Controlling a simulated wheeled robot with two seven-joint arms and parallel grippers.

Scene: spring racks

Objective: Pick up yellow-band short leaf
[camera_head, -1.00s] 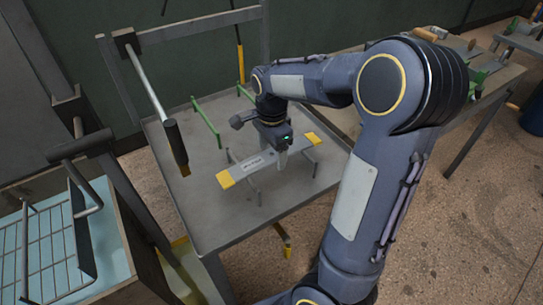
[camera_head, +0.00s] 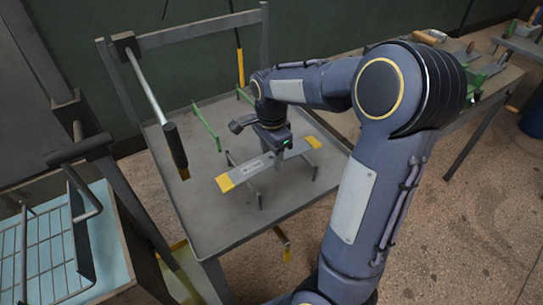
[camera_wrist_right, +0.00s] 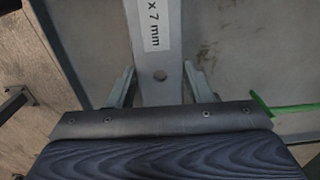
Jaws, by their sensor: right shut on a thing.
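The yellow-band short leaf (camera_head: 246,170) is a flat grey bar with yellow ends and a white label. It lies across short bars on the grey table, and I cannot tell whether it is lifted off them. My right gripper (camera_head: 272,154) points down over the leaf's middle and is shut on it. In the right wrist view the leaf (camera_wrist_right: 158,58) runs between the two fingers (camera_wrist_right: 160,88), with a hole and a label reading "x 7 mm" visible. The fingertips are hidden in the head view. My left gripper is out of view.
The grey table (camera_head: 210,225) has green bars (camera_head: 206,128) behind the leaf. A post with a dark-handled rod (camera_head: 174,145) stands at its left. A wire-rack bin (camera_head: 50,250) is at lower left. A bench with tools (camera_head: 480,75) is at right. The table's front is clear.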

